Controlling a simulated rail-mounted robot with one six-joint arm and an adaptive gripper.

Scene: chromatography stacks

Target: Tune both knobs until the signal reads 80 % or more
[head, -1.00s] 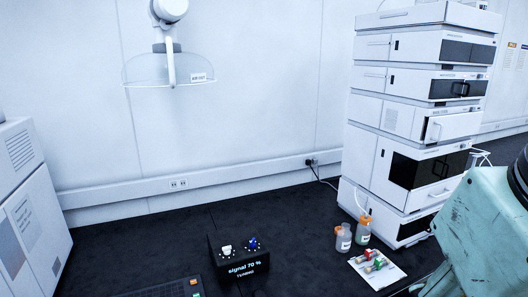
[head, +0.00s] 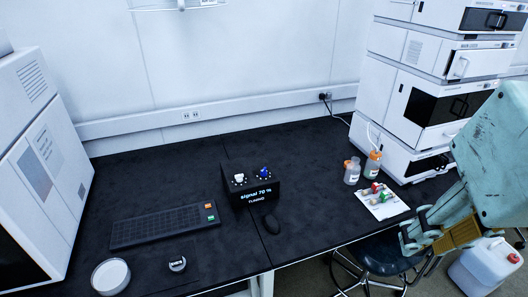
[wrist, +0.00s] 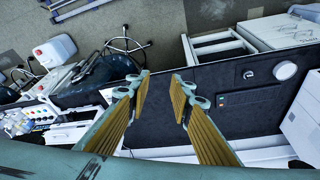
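The black tuning box (head: 252,192) stands on the dark bench in the middle of the head view. Its front reads "signal 70 %" with "TUNING" below. On top are a white knob (head: 239,178) at left and a blue knob (head: 264,172) at right. My gripper (head: 420,238) is at the right, over the bench's front edge and well apart from the box. In the wrist view my gripper (wrist: 160,86) has its two fingers spread with nothing between them. I cannot make out the knobs in the wrist view.
Bottles (head: 373,163) and a white card (head: 383,206) with coloured fittings lie to the right, before the instrument stack (head: 435,100). A stool (head: 378,256) stands below.

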